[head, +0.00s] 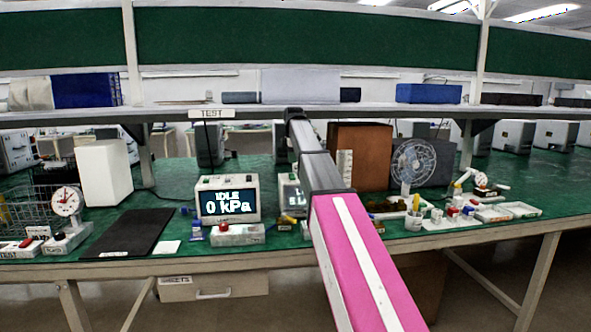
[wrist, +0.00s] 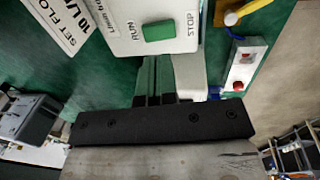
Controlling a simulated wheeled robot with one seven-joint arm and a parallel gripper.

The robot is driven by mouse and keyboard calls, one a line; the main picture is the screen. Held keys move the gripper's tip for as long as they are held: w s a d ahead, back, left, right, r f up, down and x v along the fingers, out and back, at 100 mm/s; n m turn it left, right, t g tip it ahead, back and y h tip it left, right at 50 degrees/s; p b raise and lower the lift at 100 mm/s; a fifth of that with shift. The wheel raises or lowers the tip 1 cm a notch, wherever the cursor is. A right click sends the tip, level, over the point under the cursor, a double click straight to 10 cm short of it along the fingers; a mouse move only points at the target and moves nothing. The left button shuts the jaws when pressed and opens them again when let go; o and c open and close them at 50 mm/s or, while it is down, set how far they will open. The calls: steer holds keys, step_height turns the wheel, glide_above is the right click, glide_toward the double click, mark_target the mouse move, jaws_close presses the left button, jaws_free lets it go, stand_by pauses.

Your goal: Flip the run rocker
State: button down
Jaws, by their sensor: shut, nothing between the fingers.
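The green run rocker (wrist: 159,30) sits on a white panel (wrist: 125,15) at the top of the wrist view, between the words RUN on its left and STOP on its right. I cannot tell which side is pressed in. My gripper (wrist: 157,65) is shut and empty, with its fingers pointing toward the panel just below the rocker in the picture. Contact is not visible. In the head view my arm hides the gripper and the rocker. A white display unit (head: 228,202) there reads IDLE, 0 kPa.
A card reading SET FLOW, 10 L/MIN (wrist: 62,22) lies left of the panel. A small box with red buttons (wrist: 243,65) stands to the right. In the head view, a black mat (head: 123,233) lies left of the display unit, and a fan (head: 414,165) stands to the right.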

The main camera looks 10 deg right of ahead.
step_height(320, 180, up, 8)
steer(key=s, duration=0.1)
steer(key=shift+a, duration=0.2)
steer(key=shift+w+d+r, duration=0.1)
steer(key=shift+w, duration=0.55)
glide_toward(292, 175)
steer(key=f, duration=0.3)
steer(key=w+f, duration=0.1)
steer(key=f, duration=0.3)
steer(key=shift+w+f, duration=0.25)
